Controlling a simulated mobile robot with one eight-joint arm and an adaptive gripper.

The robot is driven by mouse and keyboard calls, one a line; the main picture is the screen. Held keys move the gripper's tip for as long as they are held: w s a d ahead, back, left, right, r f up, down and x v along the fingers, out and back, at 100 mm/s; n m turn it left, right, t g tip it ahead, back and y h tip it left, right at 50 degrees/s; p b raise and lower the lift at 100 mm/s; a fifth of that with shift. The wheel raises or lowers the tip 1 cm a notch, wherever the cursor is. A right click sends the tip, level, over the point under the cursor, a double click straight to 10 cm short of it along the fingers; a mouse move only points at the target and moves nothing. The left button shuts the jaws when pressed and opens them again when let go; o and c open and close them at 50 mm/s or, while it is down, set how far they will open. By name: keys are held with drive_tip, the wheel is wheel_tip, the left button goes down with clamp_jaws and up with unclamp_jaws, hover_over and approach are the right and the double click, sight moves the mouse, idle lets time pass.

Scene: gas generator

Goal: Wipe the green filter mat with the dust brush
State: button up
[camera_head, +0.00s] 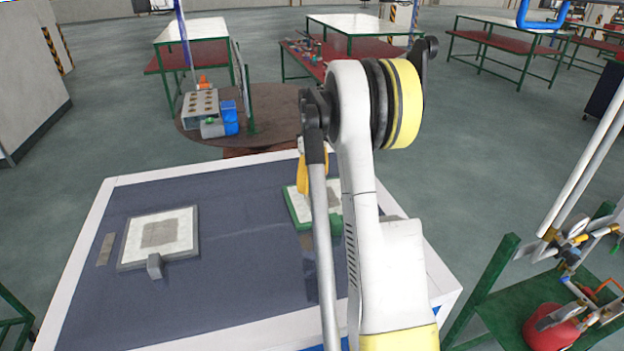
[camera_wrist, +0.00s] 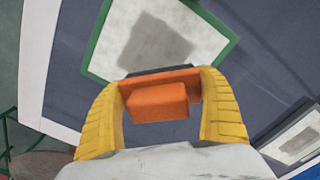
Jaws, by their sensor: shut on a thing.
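The green filter mat (camera_head: 294,208) has a green rim, a white surface and a grey patch in the middle. It lies on the right part of the table, partly hidden behind my arm in the head view. It also shows at the top of the wrist view (camera_wrist: 112,48). My gripper (camera_wrist: 160,80) has yellow fingers, shut on the dust brush (camera_wrist: 158,103), an orange block with a dark edge. In the head view my gripper (camera_head: 303,173) is by the mat's far left part, and the brush is hidden. I cannot tell whether the brush touches the mat.
A second, grey-rimmed mat (camera_head: 184,227) with a grey patch lies on the left of the table (camera_head: 250,262). A small grey block (camera_head: 154,267) stands at its near edge, and a flat strip (camera_head: 105,249) lies left of it. The tabletop between the mats is clear.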

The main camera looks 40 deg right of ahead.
drive_tip(key=shift+s, duration=0.1)
drive_tip(key=b, duration=0.1)
hover_over(320, 211)
drive_tip(key=shift+s+a+r, duration=0.1)
drive_tip(key=shift+s+r, duration=0.05)
drive_tip(key=shift+r, duration=0.1)
idle(0.4)
wheel_tip(320, 211, up, 6)
drive_tip(key=p, duration=0.3)
drive_tip(key=shift+p, duration=0.3)
wheel_tip(320, 211, up, 3)
drive_tip(key=shift+p, duration=0.95)
